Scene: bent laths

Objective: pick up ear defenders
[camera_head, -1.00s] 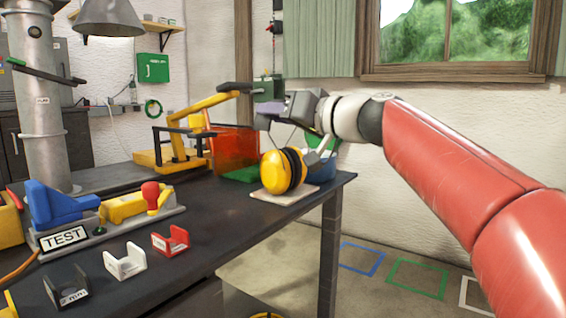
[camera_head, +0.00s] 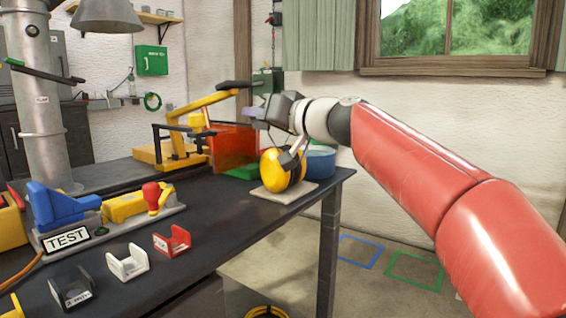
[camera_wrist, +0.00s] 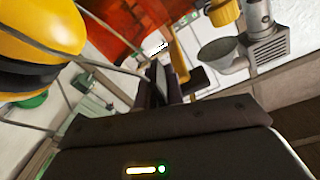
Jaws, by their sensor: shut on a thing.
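The ear defenders (camera_head: 273,172), with yellow cups and black cushions, are at the right end of the dark workbench, at a cream board (camera_head: 283,193). I cannot tell whether they still touch the board. My gripper (camera_head: 262,113) is directly above them, shut on them, seemingly at the thin headband. In the wrist view, one yellow and black cup (camera_wrist: 38,45) fills the upper left, and thin wires run from it towards my gripper's dark fingers (camera_wrist: 162,82). The exact place of contact is hidden.
A blue bowl (camera_head: 321,162) stands behind the board. An orange translucent screen (camera_head: 233,148) and a yellow clamp-like stand (camera_head: 180,145) are to the left. Small white (camera_head: 127,262) and red (camera_head: 172,240) holders lie nearer.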

